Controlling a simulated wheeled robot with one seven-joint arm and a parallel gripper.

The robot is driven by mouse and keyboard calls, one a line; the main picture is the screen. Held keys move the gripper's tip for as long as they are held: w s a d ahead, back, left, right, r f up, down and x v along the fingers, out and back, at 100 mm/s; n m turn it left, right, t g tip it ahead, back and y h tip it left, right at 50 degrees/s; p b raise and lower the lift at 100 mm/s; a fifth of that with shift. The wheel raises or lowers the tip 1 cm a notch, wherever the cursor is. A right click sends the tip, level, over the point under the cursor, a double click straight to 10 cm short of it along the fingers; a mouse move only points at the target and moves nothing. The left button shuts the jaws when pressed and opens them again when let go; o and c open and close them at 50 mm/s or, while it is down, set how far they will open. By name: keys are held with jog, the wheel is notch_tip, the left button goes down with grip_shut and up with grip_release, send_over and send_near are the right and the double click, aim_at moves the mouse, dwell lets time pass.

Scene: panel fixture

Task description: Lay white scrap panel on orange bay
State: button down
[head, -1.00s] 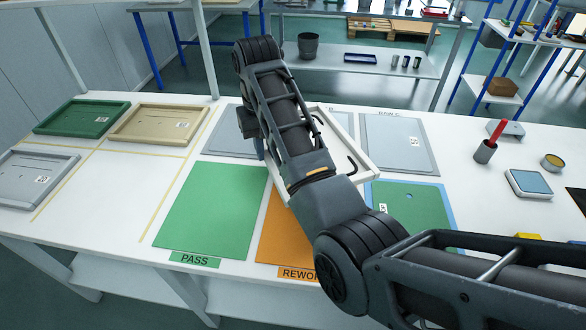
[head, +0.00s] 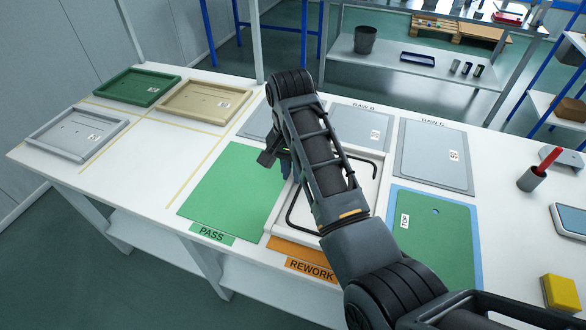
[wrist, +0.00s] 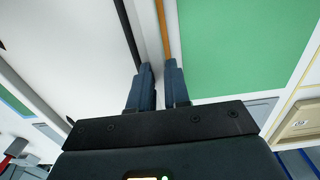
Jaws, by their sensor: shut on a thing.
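The white scrap panel (head: 303,213) is a shallow tray shape with a raised rim and black bent strips. It lies over the orange bay (head: 300,251), which shows as a strip along the panel's near edge above the REWORK label (head: 311,269). My gripper (head: 284,165) is at the panel's left rim, partly hidden by my arm. In the wrist view, my gripper (wrist: 162,82) is shut on the rim of the white panel (wrist: 75,45), with a thin orange strip of the bay (wrist: 163,28) beside it. I cannot tell whether the panel touches the bay.
The green PASS bay (head: 232,192) is just left of the panel. A green panel on a blue bay (head: 435,233) lies to the right. Grey RAW panels (head: 435,157) lie behind. Green, tan and grey trays (head: 78,133) stand at the far left. A yellow block (head: 561,292) sits at right.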

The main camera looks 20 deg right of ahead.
jog(key=shift+f+b, duration=1.35)
jog(key=shift+f, duration=2.05)
jog(key=shift+f, duration=0.55)
jog(key=c, duration=1)
grip_release()
notch_tip(320, 180, up, 8)
jog(key=shift+w+f+b, duration=0.1)
jog(key=shift+f+b, duration=0.15)
jog(key=shift+b, duration=0.25)
jog(key=shift+r, duration=0.15)
